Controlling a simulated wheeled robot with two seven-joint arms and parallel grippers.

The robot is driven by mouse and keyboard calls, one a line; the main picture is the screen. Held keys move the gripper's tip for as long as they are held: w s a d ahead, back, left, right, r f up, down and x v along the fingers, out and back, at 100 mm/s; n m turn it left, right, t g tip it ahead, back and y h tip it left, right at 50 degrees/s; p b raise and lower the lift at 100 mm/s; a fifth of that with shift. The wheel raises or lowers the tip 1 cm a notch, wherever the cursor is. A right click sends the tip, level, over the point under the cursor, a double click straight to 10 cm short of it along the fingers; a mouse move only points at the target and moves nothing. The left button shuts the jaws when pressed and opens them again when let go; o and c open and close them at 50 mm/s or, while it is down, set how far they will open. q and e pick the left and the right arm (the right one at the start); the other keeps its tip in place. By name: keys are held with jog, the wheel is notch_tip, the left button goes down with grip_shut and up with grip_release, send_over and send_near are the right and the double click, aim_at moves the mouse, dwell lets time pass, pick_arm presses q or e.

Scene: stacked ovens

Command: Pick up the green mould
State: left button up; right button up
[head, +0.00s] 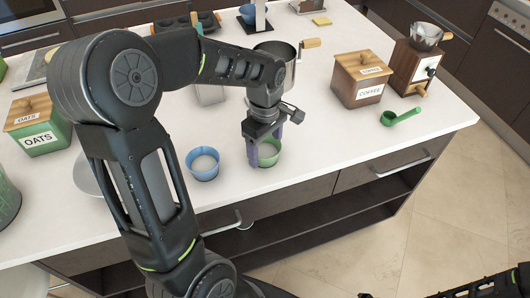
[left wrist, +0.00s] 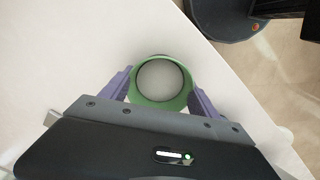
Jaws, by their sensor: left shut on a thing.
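The green mould (head: 269,158) is a small round cup near the front edge of the white counter. My left gripper (head: 265,154) is over it, fingers pointing down, shut on it. In the left wrist view the mould (left wrist: 160,82) shows as a green ring with a pale inside, between the two purple fingers of the left gripper (left wrist: 160,95). I cannot tell whether the mould still touches the counter. Of my right arm, only dark parts show at the lower right of the head view; its gripper cannot be made out.
A blue mould (head: 203,163) stands just left of the green one. A metal pot (head: 277,52) is behind my left arm. A coffee box (head: 360,79), a grinder (head: 417,62) and a green scoop (head: 401,117) stand to the right. An oats box (head: 38,126) is at the left.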

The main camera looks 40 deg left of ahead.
pick_arm(q)
jog(key=shift+r, duration=0.1)
jog(key=shift+c, duration=0.5)
jog(key=shift+r, duration=0.25)
notch_tip(320, 180, up, 9)
jog(key=b, duration=0.1)
jog(key=shift+r, duration=0.15)
dwell(0.4)
jog(key=w+d+f+m, duration=0.1)
jog(key=w+d+m, duration=0.3)
jog(key=m, duration=0.1)
jog(key=w+d+f+m, duration=0.2)
jog(key=w+d+m, duration=0.2)
jog(key=w+m, duration=0.1)
jog(key=w+d+f+m, duration=0.2)
jog(key=w+d+m, duration=0.2)
jog(key=w+m, duration=0.1)
jog(key=shift+w+d+f+m, duration=0.15)
jog(key=shift+w+f+m, duration=0.1)
jog(key=shift+m, duration=0.65)
